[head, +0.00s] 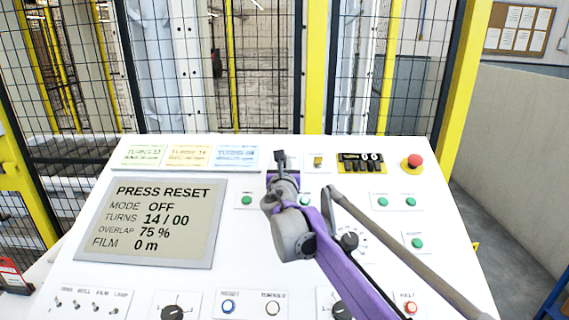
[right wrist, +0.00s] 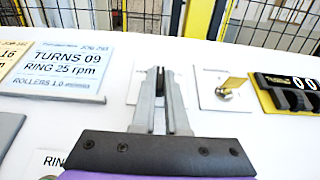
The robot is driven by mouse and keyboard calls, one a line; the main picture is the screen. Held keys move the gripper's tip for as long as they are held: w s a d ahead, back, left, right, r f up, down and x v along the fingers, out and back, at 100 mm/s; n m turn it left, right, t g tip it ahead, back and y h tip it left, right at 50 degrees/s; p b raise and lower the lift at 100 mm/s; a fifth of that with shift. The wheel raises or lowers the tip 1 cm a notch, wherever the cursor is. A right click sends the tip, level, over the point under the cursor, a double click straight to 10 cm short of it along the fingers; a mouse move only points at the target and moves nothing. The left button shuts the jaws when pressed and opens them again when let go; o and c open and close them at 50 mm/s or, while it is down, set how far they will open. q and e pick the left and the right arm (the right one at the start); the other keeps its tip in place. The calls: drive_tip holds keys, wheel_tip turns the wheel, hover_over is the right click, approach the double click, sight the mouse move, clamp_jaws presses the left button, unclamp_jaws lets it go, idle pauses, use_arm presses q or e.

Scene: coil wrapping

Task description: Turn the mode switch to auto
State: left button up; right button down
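My right gripper (head: 279,158) reaches over the top middle of the white sloped panel. In the right wrist view its two grey fingers (right wrist: 161,100) stand a narrow gap apart, on either side of a small black upright piece (right wrist: 158,80). This piece looks like a switch handle on a pale plate; I cannot tell whether the fingers press on it. The fingers and arm hide most of the plate, and no switch label is readable. The display (head: 164,222) reads PRESS RESET, MODE OFF, TURNS 14 / 00. My left gripper is not in view.
A switch with a yellow tag (head: 318,161) sits just right of the gripper. Further right are a black-and-yellow counter (head: 361,163) and a red emergency button (head: 414,161). Job cards (head: 190,155) lie to the left. Green buttons and dark knobs surround the arm. A mesh fence stands behind.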

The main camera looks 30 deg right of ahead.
drive_tip(key=shift+a+m, duration=0.1)
drive_tip(key=shift+m, duration=0.2)
drive_tip(key=shift+w+a+m+g+h, duration=0.1)
drive_tip(key=shift+w+m+g+h, duration=0.05)
drive_tip(key=shift+m+g+h, duration=0.45)
drive_tip(key=m+g+h+p, duration=0.1)
drive_tip(key=m+g+h, duration=0.1)
drive_tip(key=m, duration=0.1)
drive_tip(key=shift+w+h+p, duration=0.1)
drive_tip(key=shift+h+p, duration=0.2)
drive_tip(key=m+g+h+p, duration=0.1)
drive_tip(key=m+g, duration=0.1)
drive_tip(key=m+g+h+p, duration=0.1)
drive_tip(key=m+g, duration=0.1)
drive_tip(key=shift+w+a+r+p, duration=0.1)
drive_tip(key=shift+w+r+p, duration=0.05)
drive_tip(key=shift+p, duration=0.15)
use_arm(q)
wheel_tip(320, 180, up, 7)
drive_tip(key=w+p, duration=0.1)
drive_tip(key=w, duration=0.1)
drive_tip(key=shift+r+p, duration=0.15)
drive_tip(key=shift+p, duration=0.2)
use_arm(e)
drive_tip(key=shift+m+g, duration=1.4)
drive_tip(key=shift+f, duration=0.2)
drive_tip(key=c, duration=1)
unclamp_jaws()
drive_tip(key=shift+o, duration=0.4)
